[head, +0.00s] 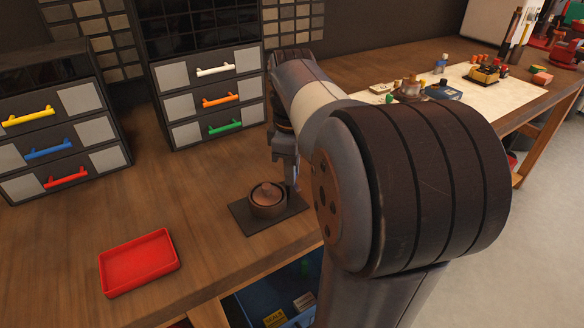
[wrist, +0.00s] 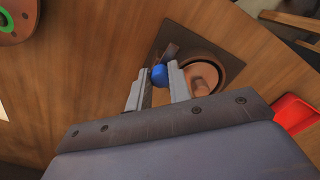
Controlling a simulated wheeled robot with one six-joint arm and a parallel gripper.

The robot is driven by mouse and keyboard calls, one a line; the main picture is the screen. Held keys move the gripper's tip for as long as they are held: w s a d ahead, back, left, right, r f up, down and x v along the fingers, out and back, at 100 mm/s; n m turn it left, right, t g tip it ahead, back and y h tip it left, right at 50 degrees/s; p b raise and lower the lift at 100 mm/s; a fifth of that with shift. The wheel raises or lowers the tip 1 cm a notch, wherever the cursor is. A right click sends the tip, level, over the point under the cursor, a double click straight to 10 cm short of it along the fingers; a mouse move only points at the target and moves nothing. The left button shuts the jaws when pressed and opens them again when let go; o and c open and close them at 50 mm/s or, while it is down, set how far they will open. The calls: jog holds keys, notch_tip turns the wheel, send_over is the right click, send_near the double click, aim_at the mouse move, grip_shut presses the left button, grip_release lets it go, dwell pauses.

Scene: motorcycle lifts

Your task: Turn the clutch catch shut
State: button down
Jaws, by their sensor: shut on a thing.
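The clutch (head: 267,197) is a round brown housing with a raised centre, lying on a dark square plate (head: 248,223) on the bench. It also shows in the wrist view (wrist: 208,77). My gripper (head: 289,178) points down at the far right side of the housing. In the wrist view its two fingers (wrist: 160,78) are closed around a blue knob (wrist: 159,74), which looks like the catch's handle, beside the housing. A dark bar shows just past the knob. The fingers and my arm hide part of the catch, so its exact angle cannot be told.
An empty red tray (head: 140,262) lies near the bench's front edge, left of the plate. Drawer units (head: 208,100) with coloured handles stand at the back. A pale mat (head: 470,95) with several small parts lies further right. Bare wood surrounds the plate on the left.

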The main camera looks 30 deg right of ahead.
jog(key=shift+m+p, duration=0.3)
jog(key=m+p, duration=0.3)
jog(key=shift+r+m, duration=0.15)
jog(key=shift+m, duration=0.15)
jog(key=m+p, duration=0.2)
jog(key=m, duration=0.2)
jog(key=m+p, duration=0.2)
jog(key=m, duration=0.3)
jog(key=shift+a+p, duration=0.1)
jog(key=shift+p, duration=0.2)
jog(key=m+p, duration=0.1)
jog(key=m, duration=0.3)
jog(key=shift+m, duration=0.3)
jog(key=c, duration=1.3)
grip_release()
